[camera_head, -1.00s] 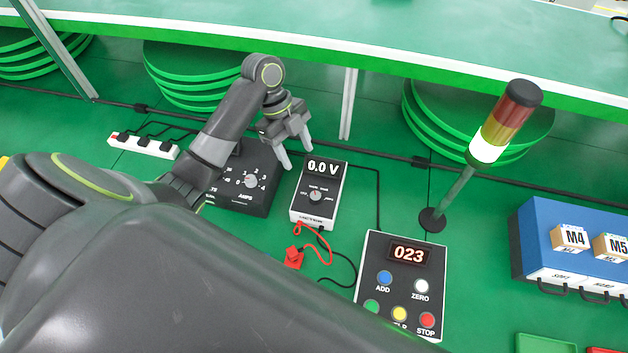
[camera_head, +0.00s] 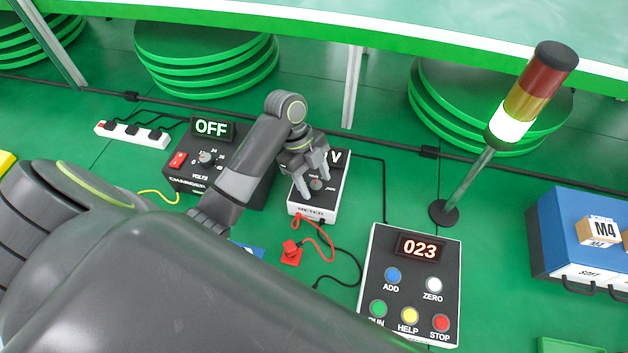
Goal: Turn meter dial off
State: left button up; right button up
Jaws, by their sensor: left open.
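The meter (camera_head: 312,212) is a white-edged box with a dark face and a display at its top, partly hidden behind my left gripper. Only a "V" of its display shows. Its grey dial (camera_head: 316,184) shows between the fingers. My left gripper (camera_head: 316,190) is open, with its fingers pointing down over the meter's face, one on each side of the dial. I cannot tell whether the fingers touch it. My right gripper is not in view.
A power supply (camera_head: 183,185) reading "OFF" stands left of the meter. A button panel (camera_head: 376,270) reading "023" is at right, with a signal tower (camera_head: 516,110) behind. Red and black leads (camera_head: 322,236) run from the meter's front. A blue drawer unit (camera_head: 557,235) stands far right.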

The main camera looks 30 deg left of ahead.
pick_arm(q)
jog(key=shift+f, duration=0.1)
jog(key=c, duration=1)
jog(key=shift+o, duration=0.2)
jog(key=shift+s+r+n+t+p, duration=0.1)
jog(key=shift+r+n+t+p, duration=0.2)
jog(key=shift+n+p, duration=0.7)
jog(key=n+t+p, duration=0.1)
jog(key=n+p, duration=0.3)
jog(key=p, duration=0.2)
jog(key=shift+s+t, duration=0.1)
jog(key=shift+t, duration=0.3)
jog(key=shift+f+n+t+y+p, duration=0.15)
jog(key=shift+n+t+p, duration=0.2)
jog(key=shift+n+p, duration=0.65)
jog(key=shift+f+n+t+y+p, duration=0.15)
jog(key=shift+n+t+p, duration=0.2)
jog(key=shift+n+p, duration=0.6)
jog(key=o, duration=1)
jog(key=shift+c, duration=0.2)
